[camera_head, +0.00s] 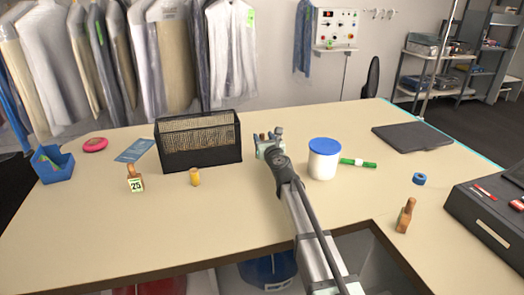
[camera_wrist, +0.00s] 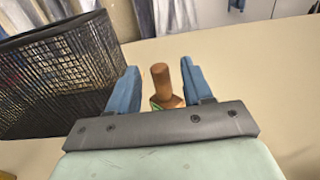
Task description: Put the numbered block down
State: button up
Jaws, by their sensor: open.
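My gripper (camera_head: 268,143) is over the table, right of the black mesh basket. Its blue fingers (camera_wrist: 160,90) are open and apart in the wrist view. Between them is a wooden block with a brown upright peg (camera_wrist: 161,80) and a bit of green at its base. Its lower part is hidden by my gripper's body, and no number on it can be read. Its brown top just shows beside my gripper in the head view (camera_head: 262,136). Another wooden block (camera_head: 136,182), marked 25, stands on the table at the left.
The mesh basket (camera_head: 200,164) stands close on the left, also in the wrist view (camera_wrist: 30,112). The front middle table is clear.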

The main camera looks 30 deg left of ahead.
jog(key=x, duration=0.2)
jog(key=shift+w+a, duration=0.2)
jog(key=shift+w, duration=0.05)
grip_shut()
dwell(0.3)
